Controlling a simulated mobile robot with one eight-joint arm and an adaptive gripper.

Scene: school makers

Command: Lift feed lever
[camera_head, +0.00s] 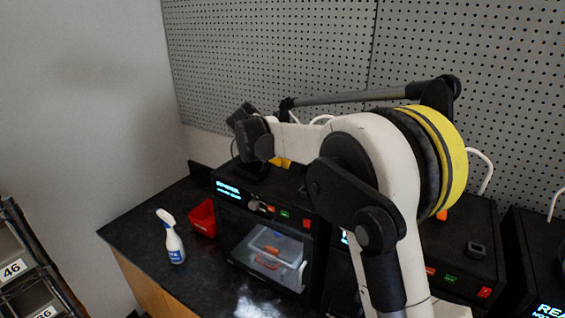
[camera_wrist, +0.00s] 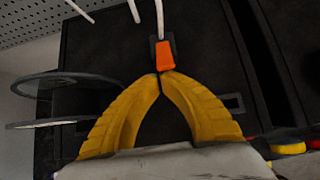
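The orange feed lever (camera_wrist: 165,55) sits in a dark mount on top of a black machine, with a white tube rising from it, in the wrist view. My gripper (camera_wrist: 160,76) has yellow fingers whose tips meet just below the lever in the picture. Nothing shows between the tips; whether they touch the lever I cannot tell. In the head view, a yellow bit of my gripper (camera_head: 283,162) shows above the leftmost black machine (camera_head: 225,208), mostly hidden by my arm. That machine has a lit display and a clear front window.
Dark discs, apparently a spool (camera_wrist: 60,83), stand left of my fingers. A spray bottle (camera_head: 172,240) and red bin (camera_head: 203,218) stand left of the machine on the dark counter (camera_head: 130,225). More black machines stand right. A pegboard wall (camera_head: 270,60) is behind.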

